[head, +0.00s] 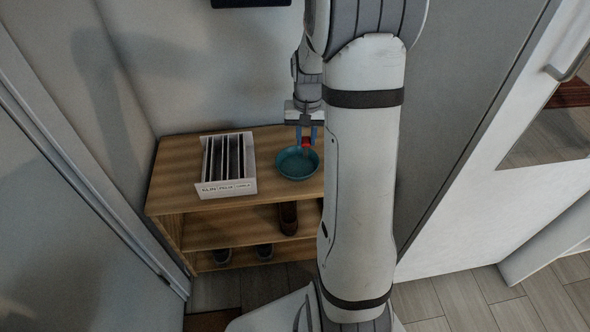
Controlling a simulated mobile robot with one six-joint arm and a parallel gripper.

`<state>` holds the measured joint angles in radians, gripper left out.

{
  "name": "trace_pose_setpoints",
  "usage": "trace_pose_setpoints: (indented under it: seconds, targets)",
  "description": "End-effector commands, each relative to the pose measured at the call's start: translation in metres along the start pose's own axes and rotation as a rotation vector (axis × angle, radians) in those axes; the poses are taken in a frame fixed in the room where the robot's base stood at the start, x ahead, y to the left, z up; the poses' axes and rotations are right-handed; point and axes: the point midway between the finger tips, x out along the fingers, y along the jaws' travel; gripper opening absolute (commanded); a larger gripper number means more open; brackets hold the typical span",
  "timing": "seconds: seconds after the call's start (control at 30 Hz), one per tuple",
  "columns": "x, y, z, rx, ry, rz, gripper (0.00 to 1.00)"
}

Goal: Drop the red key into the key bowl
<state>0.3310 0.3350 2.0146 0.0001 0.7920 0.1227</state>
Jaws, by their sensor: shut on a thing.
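The key bowl (297,172) is a round teal bowl on top of the wooden shelf unit, right of the white rack. My gripper (306,139) points down just above the bowl's far side. Its blue fingers are shut on the red key (306,143), which shows as a small red patch between the fingertips. The key looks to be over or at the far rim; the exact height is hard to tell. The inside of the bowl that shows looks empty.
A white slotted rack (226,188) with labels stands left of the bowl. The wooden shelf unit (175,200) holds shoes (288,218) on its lower shelves. A wall is close behind, and my arm hides the unit's right end. A white door stands at the right.

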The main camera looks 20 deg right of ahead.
Motion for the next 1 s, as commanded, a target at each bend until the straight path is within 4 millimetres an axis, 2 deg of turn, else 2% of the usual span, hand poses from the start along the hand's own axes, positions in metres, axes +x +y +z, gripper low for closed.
trace_pose_setpoints:
  seconds: [0.5,0.83,0.87,1.0]
  targets:
    - [0.055,-0.009,0.001,-0.020,-0.001,0.000,0.01]
    - [0.057,-0.009,0.001,-0.021,0.000,0.000,0.01]
    - [0.057,-0.009,0.001,-0.021,0.000,0.000,0.23]
    - [0.057,-0.010,0.001,-0.022,0.000,0.000,0.35]
